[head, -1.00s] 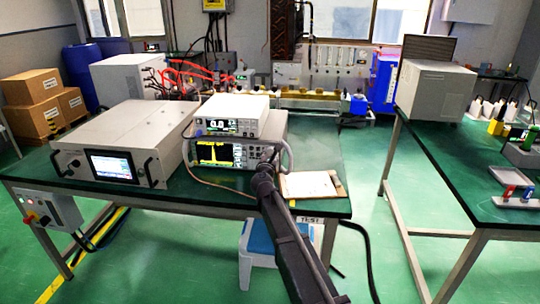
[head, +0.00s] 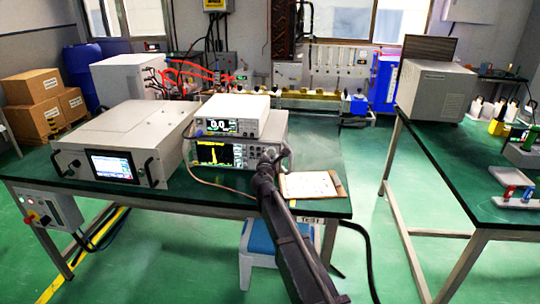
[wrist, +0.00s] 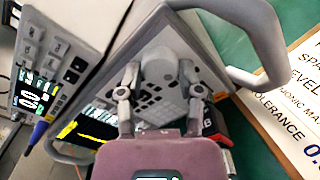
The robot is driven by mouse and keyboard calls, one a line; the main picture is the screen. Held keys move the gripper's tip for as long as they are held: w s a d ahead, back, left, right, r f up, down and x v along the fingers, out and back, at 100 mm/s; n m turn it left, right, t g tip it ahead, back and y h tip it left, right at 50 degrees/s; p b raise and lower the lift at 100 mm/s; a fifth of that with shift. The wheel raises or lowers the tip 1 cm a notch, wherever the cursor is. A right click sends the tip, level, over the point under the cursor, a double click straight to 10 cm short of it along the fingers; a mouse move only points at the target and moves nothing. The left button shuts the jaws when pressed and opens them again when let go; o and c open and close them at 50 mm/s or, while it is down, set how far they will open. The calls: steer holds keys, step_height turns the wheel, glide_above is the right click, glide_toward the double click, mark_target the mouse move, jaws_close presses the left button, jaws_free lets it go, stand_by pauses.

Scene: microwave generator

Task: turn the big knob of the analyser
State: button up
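The analyser (head: 216,154) is the lower of two stacked instruments on the green table, with a yellow trace on its dark screen. In the wrist view its keypad front (wrist: 160,105) is seen at a tilt. The big grey round knob (wrist: 158,67) lies between my fingertips there. My gripper (wrist: 159,72) is open, with one finger on each side of the knob and what look like narrow gaps. I cannot tell whether either finger touches it. In the head view my gripper (head: 268,158) is at the analyser's right front and hides the knob.
A white instrument (head: 240,108) sits on top of the analyser. A grey carry handle (wrist: 262,40) curves close to my right finger. A clipboard (head: 308,185) lies to the right. A large grey unit (head: 125,140) stands left, with a cable running in front.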

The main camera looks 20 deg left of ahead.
steer(key=o, duration=0.4)
steer(key=shift+w, duration=0.1)
steer(key=shift+o, duration=0.2)
steer(key=v, duration=1.2)
steer(key=shift+a+f, duration=0.1)
stand_by(0.3)
